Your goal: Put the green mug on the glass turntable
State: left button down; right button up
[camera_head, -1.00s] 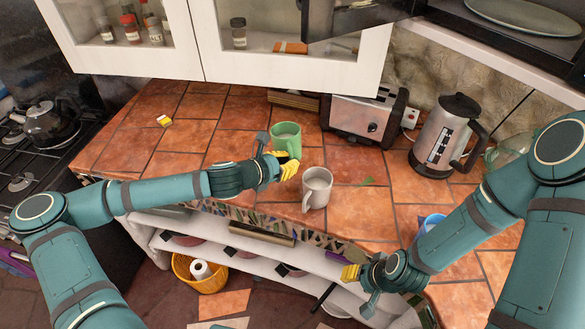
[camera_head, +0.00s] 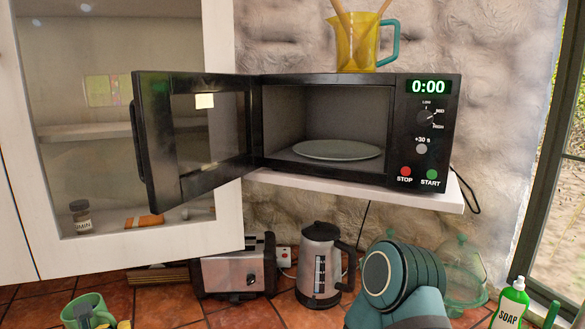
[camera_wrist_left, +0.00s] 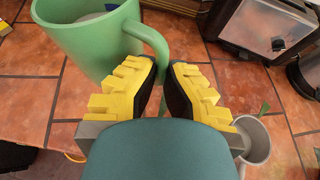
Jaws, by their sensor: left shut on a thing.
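The green mug (camera_head: 86,306) shows at the bottom left of the head view, cut by the frame edge. It also shows large and upright in the wrist view (camera_wrist_left: 85,45). My left gripper (camera_wrist_left: 166,72) is shut on its handle; only bits of the yellow fingers (camera_head: 104,323) show in the head view. I cannot tell whether the mug is clear of the counter. The glass turntable (camera_head: 337,150) lies bare inside the black microwave (camera_head: 421,113), whose door (camera_head: 194,130) hangs open to the left. My right gripper is out of view.
The microwave stands on a white shelf (camera_head: 350,192) above the tiled counter. A toaster (camera_head: 229,275) and a kettle (camera_head: 319,262) stand below it. A grey-white mug (camera_wrist_left: 256,142) is near my left gripper. A green soap bottle (camera_head: 512,303) stands far right.

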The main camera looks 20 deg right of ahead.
aim_at(334, 152)
jog(key=j+z, duration=0.35)
jog(key=j, duration=0.3)
jog(key=z, duration=1.3)
jog(key=k+z, duration=0.15)
jog(key=z, duration=0.3)
